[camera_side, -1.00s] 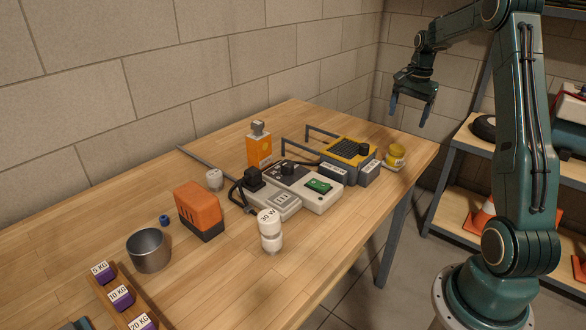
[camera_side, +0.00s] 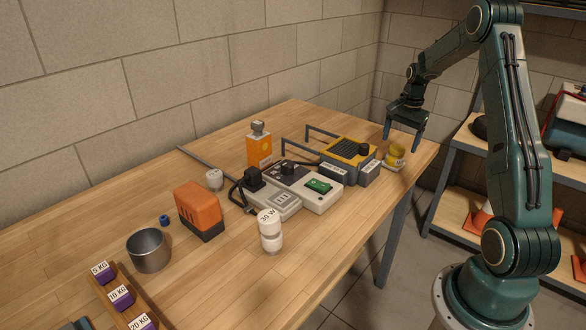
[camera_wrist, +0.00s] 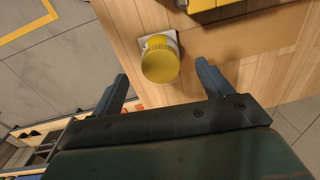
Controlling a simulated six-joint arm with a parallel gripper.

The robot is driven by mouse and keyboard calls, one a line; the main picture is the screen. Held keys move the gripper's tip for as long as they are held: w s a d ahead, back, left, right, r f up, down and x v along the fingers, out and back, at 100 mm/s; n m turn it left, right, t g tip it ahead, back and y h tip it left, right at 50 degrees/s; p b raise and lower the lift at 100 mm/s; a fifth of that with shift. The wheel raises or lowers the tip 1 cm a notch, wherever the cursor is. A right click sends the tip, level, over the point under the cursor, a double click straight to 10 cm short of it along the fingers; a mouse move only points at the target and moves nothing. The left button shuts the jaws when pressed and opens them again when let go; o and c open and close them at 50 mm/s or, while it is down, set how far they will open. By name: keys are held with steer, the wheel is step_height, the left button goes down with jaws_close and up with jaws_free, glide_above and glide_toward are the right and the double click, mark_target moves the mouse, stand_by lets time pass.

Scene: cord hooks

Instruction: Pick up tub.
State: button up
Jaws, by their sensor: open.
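The tub is a small yellow round container (camera_side: 396,154) on a pale square base (camera_side: 393,167) near the far right corner of the table. In the wrist view the tub (camera_wrist: 160,62) shows its round yellow top, with the pale base (camera_wrist: 146,40) partly showing beyond it. My gripper (camera_side: 402,144) is open and empty, its blue fingers just above the tub in the side view. In the wrist view my gripper (camera_wrist: 163,76) has a finger on either side of the tub's line, with the tub slightly beyond the fingertips.
The table's right edge is near the tub.

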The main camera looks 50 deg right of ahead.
mark_target(397, 148)
steer(key=shift+f, duration=0.1)
steer(key=shift+w+a+f, duration=0.1)
steer(key=shift+f, duration=1.15)
steer(key=shift+w+a+f, duration=0.1)
steer(key=shift+f, duration=1.15)
steer(key=shift+d, duration=0.1)
steer(key=c, duration=1.1)
